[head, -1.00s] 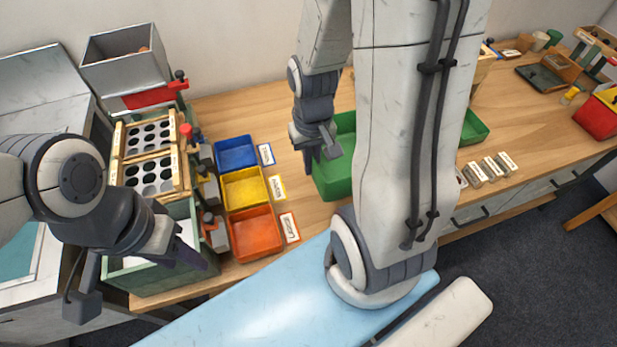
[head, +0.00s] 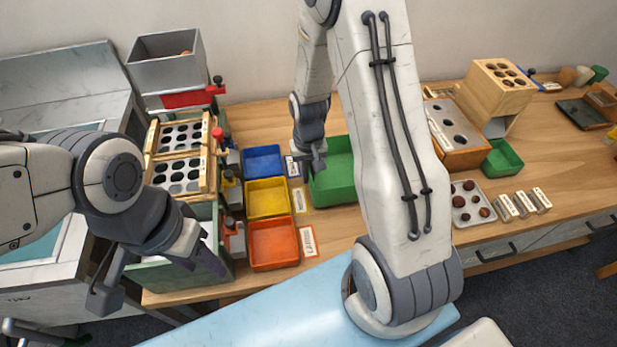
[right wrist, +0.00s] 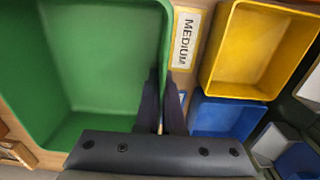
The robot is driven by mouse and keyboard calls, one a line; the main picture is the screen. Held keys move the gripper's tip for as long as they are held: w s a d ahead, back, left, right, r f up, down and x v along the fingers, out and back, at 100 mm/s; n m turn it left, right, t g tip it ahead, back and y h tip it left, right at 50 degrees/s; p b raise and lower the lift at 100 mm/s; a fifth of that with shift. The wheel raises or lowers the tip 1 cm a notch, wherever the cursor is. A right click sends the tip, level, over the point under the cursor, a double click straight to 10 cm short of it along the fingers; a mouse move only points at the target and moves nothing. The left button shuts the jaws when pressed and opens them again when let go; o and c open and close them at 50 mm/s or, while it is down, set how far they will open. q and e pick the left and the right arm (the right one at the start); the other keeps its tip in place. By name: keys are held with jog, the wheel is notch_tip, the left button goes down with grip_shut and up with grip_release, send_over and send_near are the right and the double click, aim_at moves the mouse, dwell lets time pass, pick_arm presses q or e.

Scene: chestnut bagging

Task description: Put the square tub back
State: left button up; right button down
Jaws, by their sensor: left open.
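The larger green square tub (head: 337,180) is right of the coloured trays, partly behind my right arm. In the right wrist view the tub (right wrist: 105,65) fills the left side. My right gripper (head: 312,165) is at its left wall, one finger inside and one outside; in the right wrist view the fingers (right wrist: 163,105) close on that wall. I cannot tell whether the tub touches the table. My left gripper (head: 160,275) is open and empty at the left, in front of the green-sided box under the holed wooden frame.
Blue (head: 262,160), yellow (head: 268,198) and orange (head: 272,243) trays stand left of the tub with label cards. A smaller green tub (head: 503,160), a muffin-like tray (head: 468,188) and a wooden holed box (head: 500,85) are at right. The right-hand tabletop has bare room.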

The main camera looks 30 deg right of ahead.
jog(key=shift+f, duration=0.7)
jog(key=shift+f, duration=0.25)
jog(key=c, duration=1)
grip_release()
jog(key=shift+c, duration=0.2)
jog(key=shift+r, duration=0.1)
